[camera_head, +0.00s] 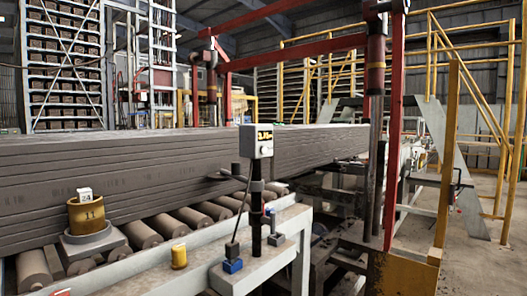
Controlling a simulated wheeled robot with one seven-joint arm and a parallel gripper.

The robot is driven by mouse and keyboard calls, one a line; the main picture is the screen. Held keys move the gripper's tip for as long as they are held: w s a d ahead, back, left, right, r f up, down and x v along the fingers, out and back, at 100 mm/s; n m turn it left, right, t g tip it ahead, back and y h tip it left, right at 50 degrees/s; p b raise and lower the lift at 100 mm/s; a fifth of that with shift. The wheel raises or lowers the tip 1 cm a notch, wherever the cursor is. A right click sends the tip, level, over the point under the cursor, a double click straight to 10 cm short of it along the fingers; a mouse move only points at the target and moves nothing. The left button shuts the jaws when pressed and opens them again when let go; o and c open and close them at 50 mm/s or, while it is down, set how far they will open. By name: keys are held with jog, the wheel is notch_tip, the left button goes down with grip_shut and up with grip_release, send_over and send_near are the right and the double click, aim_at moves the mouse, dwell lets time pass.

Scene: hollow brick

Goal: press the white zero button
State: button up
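My gripper is not in view.
A brass-coloured cylinder (87,217) with a small white block marked 24 stands on a grey round base at left. A yellow cylinder (179,257) stands on the rail. Red and yellow posts rise at right.

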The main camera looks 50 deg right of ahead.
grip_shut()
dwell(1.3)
